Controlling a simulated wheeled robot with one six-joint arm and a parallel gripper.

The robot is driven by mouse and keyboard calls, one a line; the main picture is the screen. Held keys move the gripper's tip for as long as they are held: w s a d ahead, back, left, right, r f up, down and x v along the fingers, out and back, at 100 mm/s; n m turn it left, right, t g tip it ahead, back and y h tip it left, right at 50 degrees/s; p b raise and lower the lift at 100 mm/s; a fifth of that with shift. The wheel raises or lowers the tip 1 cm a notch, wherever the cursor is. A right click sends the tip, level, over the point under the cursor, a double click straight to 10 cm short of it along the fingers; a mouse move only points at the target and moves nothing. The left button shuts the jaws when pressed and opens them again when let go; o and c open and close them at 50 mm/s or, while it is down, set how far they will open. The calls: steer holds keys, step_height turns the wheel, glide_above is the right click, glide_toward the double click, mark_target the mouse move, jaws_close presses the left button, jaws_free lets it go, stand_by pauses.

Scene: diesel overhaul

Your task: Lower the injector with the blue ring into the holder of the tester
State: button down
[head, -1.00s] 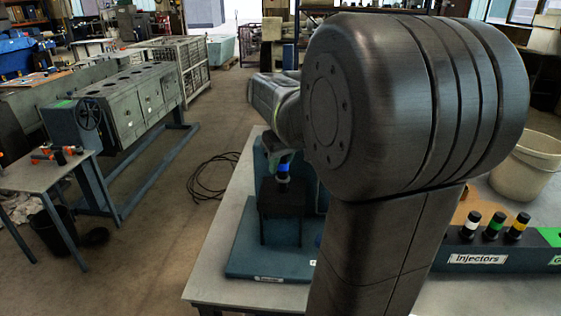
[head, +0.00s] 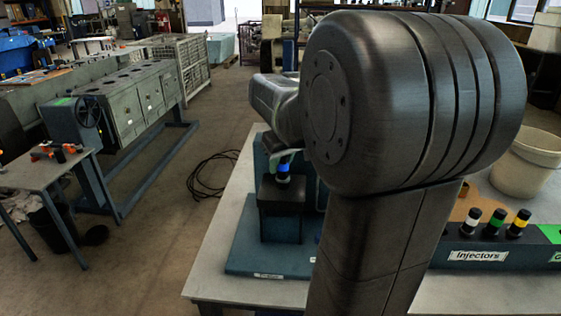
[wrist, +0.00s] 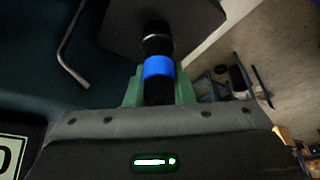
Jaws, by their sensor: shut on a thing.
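The injector with the blue ring (wrist: 158,68) is held between the green fingers of my gripper (wrist: 159,90) in the wrist view. Its dark end points toward the dark holder block of the tester (wrist: 190,22), and I cannot tell how far it is inside. In the head view the blue-ringed injector (head: 283,168) stands upright right above the dark holder block (head: 282,195) of the tester (head: 262,262). My gripper (head: 284,157) is at its top, partly hidden by my arm.
A rack labelled Injectors (head: 480,257) with white, green and yellow ringed injectors stands at the right on the bench. A pale bucket (head: 527,165) is behind it. A cable coil (head: 212,175) lies on the floor. A thin bent rod (wrist: 68,45) is near the block in the wrist view.

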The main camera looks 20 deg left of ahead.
steer(key=shift+f+b, duration=0.5)
steer(key=shift+f, duration=0.3)
steer(key=c, duration=0.8)
jaws_free()
steer(key=shift+o, duration=0.2)
steer(key=shift+r+p, duration=3.1)
steer(key=shift+r, duration=0.45)
steer(key=shift+f, duration=0.2)
